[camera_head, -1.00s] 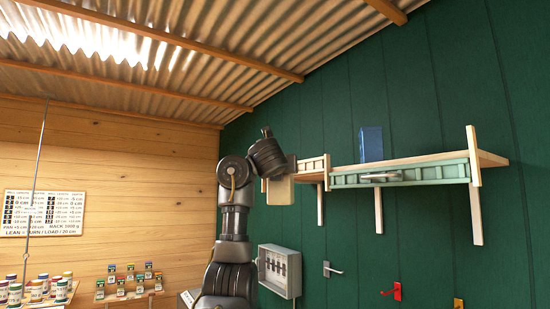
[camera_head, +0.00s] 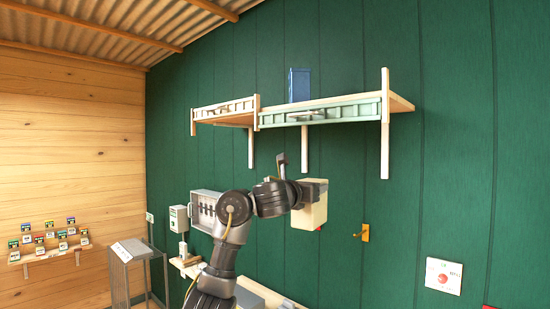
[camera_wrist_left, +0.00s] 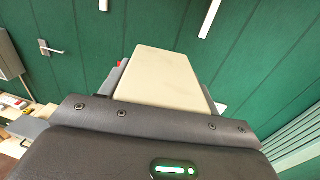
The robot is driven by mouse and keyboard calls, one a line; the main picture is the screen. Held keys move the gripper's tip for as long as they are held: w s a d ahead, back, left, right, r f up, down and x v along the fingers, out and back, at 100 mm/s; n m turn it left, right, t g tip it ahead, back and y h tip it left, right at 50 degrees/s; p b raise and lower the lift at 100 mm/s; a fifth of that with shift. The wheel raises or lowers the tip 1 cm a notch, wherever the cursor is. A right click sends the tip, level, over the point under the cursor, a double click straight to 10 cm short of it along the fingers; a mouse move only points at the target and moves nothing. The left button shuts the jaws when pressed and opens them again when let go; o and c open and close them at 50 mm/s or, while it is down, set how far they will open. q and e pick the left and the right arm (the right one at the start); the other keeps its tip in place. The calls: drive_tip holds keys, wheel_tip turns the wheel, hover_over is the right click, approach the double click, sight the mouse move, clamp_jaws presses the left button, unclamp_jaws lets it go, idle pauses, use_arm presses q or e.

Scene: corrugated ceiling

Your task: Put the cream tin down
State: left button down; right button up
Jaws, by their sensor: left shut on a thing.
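The cream tin (camera_head: 310,213) is a pale, boxy block hanging below the end of my raised left arm in the head view. My left gripper (camera_head: 312,186) is shut on it. In the left wrist view the tin (camera_wrist_left: 160,75) fills the space between the fingers, with the green wall behind. The tin is held in the air in front of the wall, below the shelf. My right gripper is not in view.
A wall shelf with a pale green front rail (camera_head: 335,112) is above the arm and carries a blue box (camera_head: 299,85). Its brackets hang down to the tin's upper right. A yellow hook (camera_head: 364,233) and a grey wall box (camera_head: 207,211) are on the wall. A bench (camera_head: 250,298) is below.

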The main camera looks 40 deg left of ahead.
use_arm(q)
drive_tip(key=s+d+f+m+h+b, duration=0.1)
drive_tip(key=d+f+m+h, duration=0.15)
drive_tip(key=d+f, duration=0.5)
drive_tip(key=s+d+f+m+g+h+b, duration=0.15)
drive_tip(key=d+f+h, duration=0.25)
drive_tip(key=f, duration=0.7)
drive_tip(key=s+d+f+m+t+h+b, duration=0.1)
drive_tip(key=d+f+m+h, duration=0.15)
drive_tip(key=d+f, duration=0.5)
drive_tip(key=s+d+f+h+b, duration=0.1)
drive_tip(key=s+d+f, duration=0.1)
drive_tip(key=s+f, duration=0.7)
drive_tip(key=s+d+f+m+g+h+b, duration=0.1)
drive_tip(key=s+d+f+h, duration=0.1)
drive_tip(key=s+f, duration=0.8)
wheel_tip(320, 180, down, 2)
drive_tip(key=shift+s+d+f+b, duration=0.1)
drive_tip(key=shift+s+d+b, duration=0.2)
drive_tip(key=shift+b, duration=0.1)
drive_tip(key=shift+d+g, duration=0.1)
drive_tip(key=shift+g, duration=0.15)
